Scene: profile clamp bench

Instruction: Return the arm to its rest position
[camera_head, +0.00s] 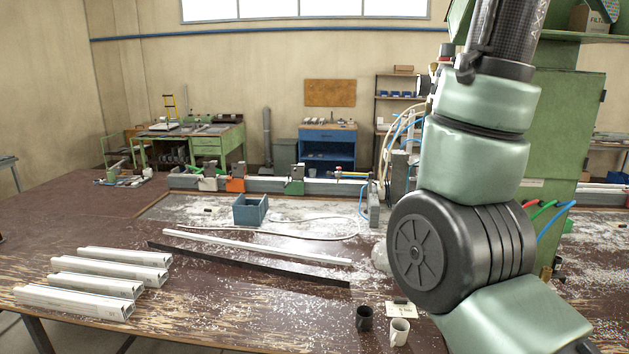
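One of my arms (465,165), pale green with a large black joint, stands large on the right of the head view. It runs from the bottom right corner up past the top edge, close to the camera. Its gripper is outside the picture, so what it holds cannot be seen. My other arm and its gripper do not show. The arm hides part of the bench and the green machine cabinet (570,135) behind it.
Several white profiles (95,272) lie on the brown bench at left. A white strip (255,246) and a dark bar (245,264) lie mid-bench. A blue bin (250,210) stands behind. A dark mug (364,318) and a white mug (399,331) stand near the arm.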

